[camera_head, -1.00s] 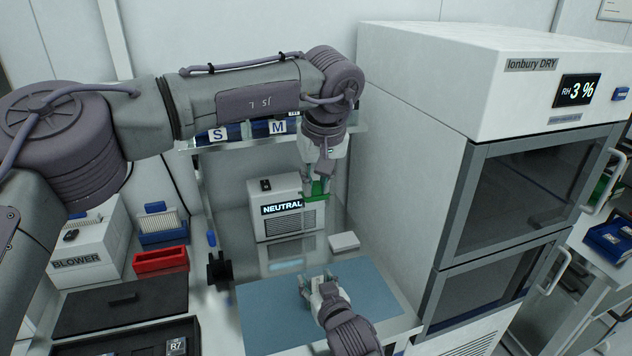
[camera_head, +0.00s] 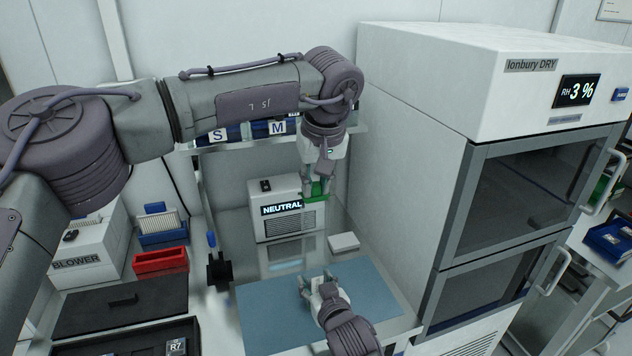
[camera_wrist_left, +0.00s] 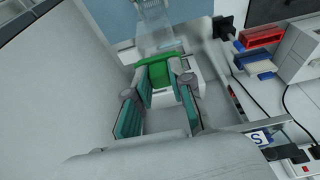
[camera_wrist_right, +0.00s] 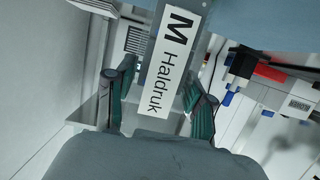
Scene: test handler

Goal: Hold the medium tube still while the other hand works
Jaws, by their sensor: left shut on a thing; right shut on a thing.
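The medium tube (camera_wrist_right: 170,65) shows in the right wrist view as a clear tube with a white label reading "M Haldruk". My right gripper (camera_head: 316,281) is shut on it over the blue mat; in the right wrist view the fingers (camera_wrist_right: 158,105) stand on both sides of the label. My left gripper (camera_head: 316,190) is higher and farther back, shut on a green piece (camera_wrist_left: 158,75) with a crossbar. A clear part of the tube (camera_wrist_left: 160,42) shows beyond the green piece in the left wrist view. I cannot tell whether the two touch.
A blue mat (camera_head: 260,318) lies under my right gripper. A "NEUTRAL" unit (camera_head: 293,224) stands behind, with a small white block (camera_head: 344,241) near it. A tall dry cabinet (camera_head: 405,150) closes off the right. A red tray (camera_head: 160,262) and blower (camera_head: 85,255) stand left.

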